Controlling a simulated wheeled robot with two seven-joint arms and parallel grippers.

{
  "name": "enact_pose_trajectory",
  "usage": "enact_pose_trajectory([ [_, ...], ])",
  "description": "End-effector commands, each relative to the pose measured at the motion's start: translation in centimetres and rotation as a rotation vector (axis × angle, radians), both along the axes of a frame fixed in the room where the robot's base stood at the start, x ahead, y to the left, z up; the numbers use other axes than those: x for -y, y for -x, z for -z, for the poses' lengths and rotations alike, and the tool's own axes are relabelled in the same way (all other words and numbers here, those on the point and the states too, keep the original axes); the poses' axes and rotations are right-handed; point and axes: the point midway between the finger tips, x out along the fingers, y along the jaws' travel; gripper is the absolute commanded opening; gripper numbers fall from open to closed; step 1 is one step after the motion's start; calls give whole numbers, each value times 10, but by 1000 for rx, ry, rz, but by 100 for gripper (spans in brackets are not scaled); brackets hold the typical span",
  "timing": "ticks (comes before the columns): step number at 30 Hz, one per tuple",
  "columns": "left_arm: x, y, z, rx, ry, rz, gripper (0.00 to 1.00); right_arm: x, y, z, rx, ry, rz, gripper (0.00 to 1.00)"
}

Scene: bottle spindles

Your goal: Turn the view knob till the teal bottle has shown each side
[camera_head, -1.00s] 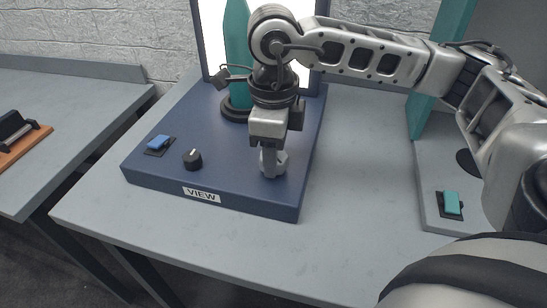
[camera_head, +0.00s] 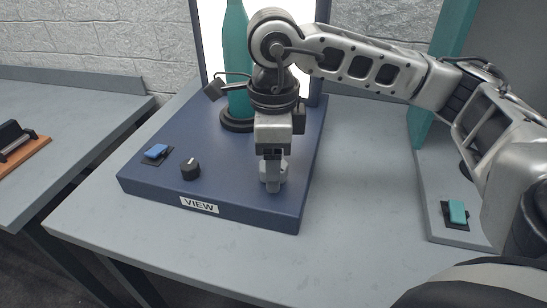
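The teal bottle (camera_head: 236,55) stands upright on a round black turntable (camera_head: 236,119) at the back of a dark blue base, before a bright white panel. Its top is cut off by the frame and my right arm covers part of its right side. My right gripper (camera_head: 271,180) points down at a light grey round knob (camera_head: 281,174) near the base's front right. Its fingers overlap the knob, but their gap is hidden, so I cannot tell whether they grip it. A small black knob (camera_head: 190,169) sits left of it, above the VIEW label (camera_head: 199,205). My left gripper is out of view.
A blue switch (camera_head: 156,152) sits at the base's left. A grey and teal station with a teal switch (camera_head: 457,212) stands at the right. The table (camera_head: 360,170) is bare between the two stations. Another table (camera_head: 70,110) stands at the left.

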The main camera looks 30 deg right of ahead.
Motion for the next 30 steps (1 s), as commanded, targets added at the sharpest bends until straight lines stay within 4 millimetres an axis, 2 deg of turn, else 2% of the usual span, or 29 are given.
enact_pose_trajectory([
  [7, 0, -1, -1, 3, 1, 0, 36, 0, 0, 0, -2, 1, 1, 64],
  [11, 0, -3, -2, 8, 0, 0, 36, 0, 0, -9, 0, 0, 1, 64],
  [17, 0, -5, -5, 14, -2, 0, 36, -1, -1, -49, 3, -1, 0, 64],
  [21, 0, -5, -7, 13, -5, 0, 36, -1, 0, -84, 4, -2, -1, 64],
  [24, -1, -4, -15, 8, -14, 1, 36, 0, 0, -112, 6, 2, 2, 64],
  [30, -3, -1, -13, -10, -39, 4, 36, 0, 0, -146, 2, 1, 1, 64],
])
